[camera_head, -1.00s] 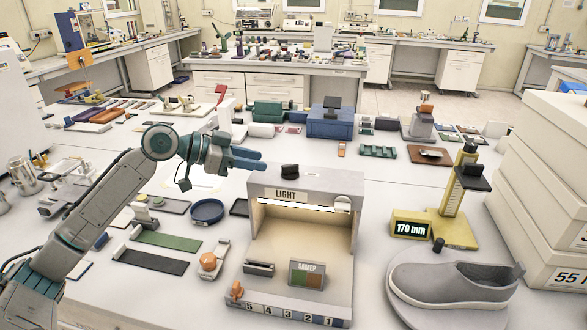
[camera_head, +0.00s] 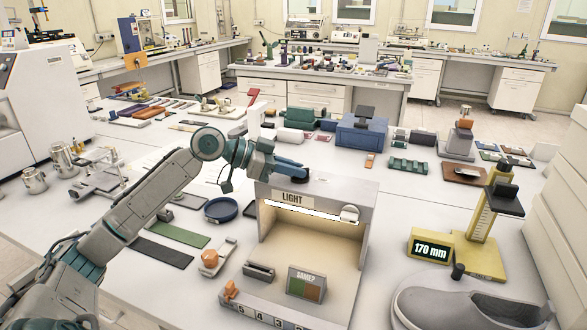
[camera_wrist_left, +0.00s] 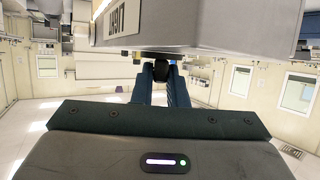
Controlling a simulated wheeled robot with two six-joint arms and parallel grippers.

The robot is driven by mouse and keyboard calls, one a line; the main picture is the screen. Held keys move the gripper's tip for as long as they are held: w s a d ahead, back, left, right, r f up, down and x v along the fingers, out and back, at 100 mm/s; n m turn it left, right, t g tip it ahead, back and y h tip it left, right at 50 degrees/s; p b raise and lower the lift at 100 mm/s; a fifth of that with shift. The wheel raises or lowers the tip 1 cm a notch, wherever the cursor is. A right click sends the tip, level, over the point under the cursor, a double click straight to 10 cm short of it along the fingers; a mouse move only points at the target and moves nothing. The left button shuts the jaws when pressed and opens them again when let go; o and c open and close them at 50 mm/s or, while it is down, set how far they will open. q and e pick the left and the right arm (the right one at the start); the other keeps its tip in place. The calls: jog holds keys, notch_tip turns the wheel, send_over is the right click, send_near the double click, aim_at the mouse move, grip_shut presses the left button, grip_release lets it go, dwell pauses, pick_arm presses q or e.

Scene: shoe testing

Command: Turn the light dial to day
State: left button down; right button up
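The light box (camera_head: 368,200), marked LIGHT, stands on the table with its lit inside open to the front. A black dial (camera_wrist_left: 160,57) sits on its top; in the head view my fingers mostly hide it. My left gripper (camera_head: 298,166) reaches in from the left over the box top at the dial. In the left wrist view its two blue fingers (camera_wrist_left: 160,82) are apart, with the dial at their tips; I cannot tell whether they touch it. My right gripper is not in view.
A yellow gauge reading 170 mm (camera_head: 431,247) and a grey shoe (camera_head: 465,308) stand right of the box. A blue dish (camera_head: 221,209) and green strip (camera_head: 180,234) lie left of it. A blue case (camera_head: 362,136) stands behind.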

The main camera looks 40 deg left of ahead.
pick_arm(q)
jog(key=shift+d+r+n+t+y+p, duration=0.1)
jog(key=shift+r+n+t+y+p, duration=0.05)
jog(key=shift+n+t+y+p, duration=0.3)
jog(key=shift+s+d+n+t+y+p, duration=0.1)
jog(key=shift+s+n+t+y+p, duration=0.05)
jog(key=shift+n+t+y+p, duration=0.4)
jog(key=n+y+p, duration=0.2)
jog(key=n+t+y+p, duration=0.1)
jog(key=n+y+p, duration=0.1)
jog(key=d+n+t+y+p, duration=0.1)
jog(key=n+y+p, duration=0.1)
jog(key=shift+r, duration=0.2)
jog(key=shift+n+y+p, duration=0.7)
jog(key=shift+y+p, duration=0.2)
jog(key=shift+d+f+n+y+p, duration=0.15)
jog(key=shift+n+y+p, duration=0.8)
jog(key=shift+n+y, duration=0.4)
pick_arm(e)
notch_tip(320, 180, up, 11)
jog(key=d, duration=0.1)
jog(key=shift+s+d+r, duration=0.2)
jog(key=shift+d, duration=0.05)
pick_arm(q)
jog(key=shift+y, duration=0.25)
